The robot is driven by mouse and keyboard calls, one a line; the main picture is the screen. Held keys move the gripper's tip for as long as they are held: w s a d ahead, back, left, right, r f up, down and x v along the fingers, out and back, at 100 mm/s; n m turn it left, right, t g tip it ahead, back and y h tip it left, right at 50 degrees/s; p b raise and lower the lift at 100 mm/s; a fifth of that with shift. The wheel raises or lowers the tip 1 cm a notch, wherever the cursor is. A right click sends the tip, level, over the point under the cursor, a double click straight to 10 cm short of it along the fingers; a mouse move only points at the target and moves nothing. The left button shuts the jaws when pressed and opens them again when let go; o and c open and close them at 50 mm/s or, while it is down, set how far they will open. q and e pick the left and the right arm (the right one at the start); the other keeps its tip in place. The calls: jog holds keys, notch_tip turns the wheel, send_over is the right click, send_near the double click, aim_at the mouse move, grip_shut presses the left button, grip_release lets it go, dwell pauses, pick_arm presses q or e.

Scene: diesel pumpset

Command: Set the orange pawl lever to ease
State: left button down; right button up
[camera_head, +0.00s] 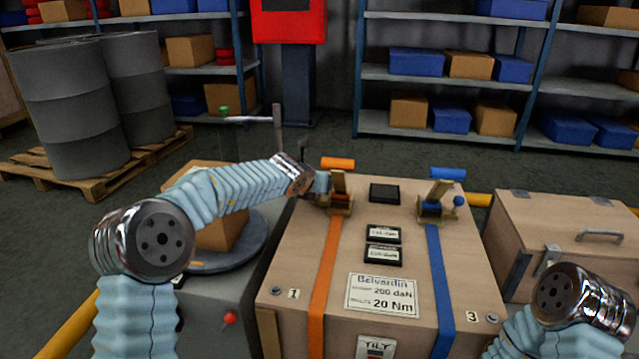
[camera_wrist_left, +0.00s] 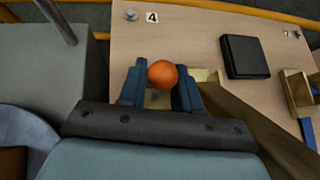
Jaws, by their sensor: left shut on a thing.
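The orange strap's brass ratchet (camera_head: 341,207) sits on the far part of the wooden crate lid (camera_head: 285,268). My left gripper (camera_head: 322,182) is at its left side. In the left wrist view the round orange knob of the pawl lever (camera_wrist_left: 163,73) lies between the two blue fingers of my left gripper (camera_wrist_left: 160,84), which are shut on it. The lever's stem is mostly hidden below the knob and fingers. In the head view the gripper hides the knob, so I cannot tell the lever's setting. My right gripper is outside both views.
The orange strap (camera_head: 325,265) runs down the lid. A matching blue strap (camera_head: 436,275) has its own ratchet with a blue knob (camera_head: 459,201). A black block (camera_head: 384,193) stands between the ratchets. A turntable with a box (camera_head: 222,225) is left; a latched chest (camera_head: 560,225) is right.

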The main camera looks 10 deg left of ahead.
pick_arm(q)
jog(key=shift+r, duration=0.1)
jog(key=c, duration=0.9)
grip_release()
jog(key=shift+o, duration=0.2)
jog(key=v, duration=1.3)
jog(key=shift+s, duration=0.3)
jog(key=shift+a+r, duration=0.1)
